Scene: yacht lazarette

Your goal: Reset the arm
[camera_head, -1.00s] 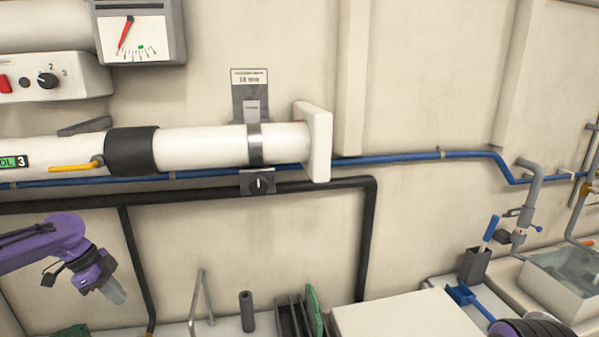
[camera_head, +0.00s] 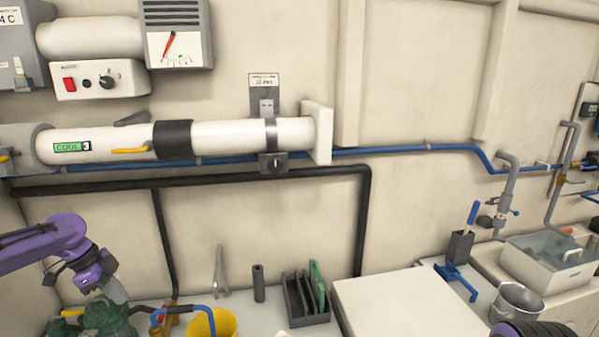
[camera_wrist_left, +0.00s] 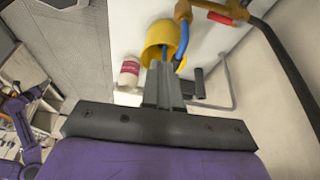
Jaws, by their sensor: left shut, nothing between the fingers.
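My left arm is purple and comes in from the left in the head view. Its left gripper (camera_head: 117,294) points down over a green pump-like machine (camera_head: 98,318) at the lower left. In the left wrist view the gripper's grey fingers (camera_wrist_left: 165,72) are together with nothing between them. They point toward a yellow bucket (camera_wrist_left: 160,42), which stands beyond them; the bucket (camera_head: 212,323) also shows at the bottom of the head view. A purple part of mine shows at the lower right edge of the head view; my right gripper is not seen.
A white pipe (camera_head: 100,142) and a blue pipe (camera_head: 400,149) run along the wall. A dark rack (camera_head: 304,302) and a dark cylinder (camera_head: 258,284) stand on the worktop. A metal pot (camera_head: 517,300) and a sink basin (camera_head: 560,262) are at the right. A white-and-red bottle (camera_wrist_left: 129,72) stands near the bucket.

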